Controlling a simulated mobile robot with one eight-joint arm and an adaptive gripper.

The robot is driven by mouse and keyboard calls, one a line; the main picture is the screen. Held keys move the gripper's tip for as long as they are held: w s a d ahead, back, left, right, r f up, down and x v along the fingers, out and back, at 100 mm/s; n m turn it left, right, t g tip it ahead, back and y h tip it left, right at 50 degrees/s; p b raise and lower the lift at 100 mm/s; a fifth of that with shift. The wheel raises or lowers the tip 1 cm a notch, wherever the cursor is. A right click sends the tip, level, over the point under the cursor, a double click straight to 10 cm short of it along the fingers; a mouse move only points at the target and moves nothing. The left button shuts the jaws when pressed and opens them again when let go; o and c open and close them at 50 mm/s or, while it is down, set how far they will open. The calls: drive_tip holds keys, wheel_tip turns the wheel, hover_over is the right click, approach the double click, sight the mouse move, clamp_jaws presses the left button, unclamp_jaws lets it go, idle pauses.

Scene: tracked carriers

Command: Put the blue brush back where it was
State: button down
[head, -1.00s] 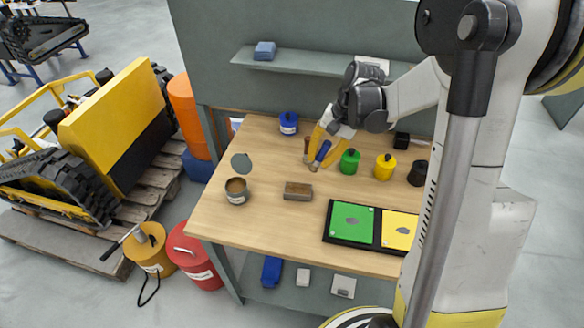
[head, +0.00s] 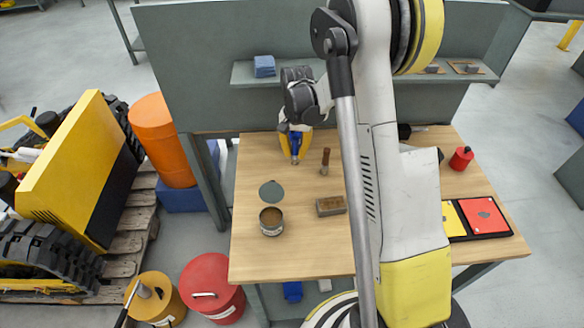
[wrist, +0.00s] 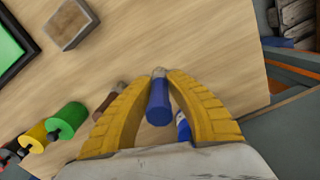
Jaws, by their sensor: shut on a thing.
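My gripper (wrist: 160,76) is shut on the blue brush (wrist: 158,103), whose blue handle lies between the yellow fingers in the wrist view. In the head view the brush (head: 295,145) is at the back left of the table, bristle end down. I cannot tell whether its tip touches the wood. A brown-handled brush (head: 325,161) stands to its right, apart from it. In the wrist view the brown brush (wrist: 112,98) is just left of the left finger. A blue pot (wrist: 184,127) shows partly behind the right finger.
An open tin (head: 271,222), its round lid (head: 271,191) and a brown block (head: 331,206) are on the table (head: 255,250). Green (wrist: 67,120) and yellow (wrist: 34,138) pots stand left in the wrist view. My arm hides the table's middle right in the head view.

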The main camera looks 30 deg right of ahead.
sight(295, 165)
drive_tip(key=shift+f+b, duration=0.6)
drive_tip(key=shift+f, duration=2.05)
drive_tip(key=shift+f, duration=0.15)
drive_tip(key=c, duration=1.4)
unclamp_jaws()
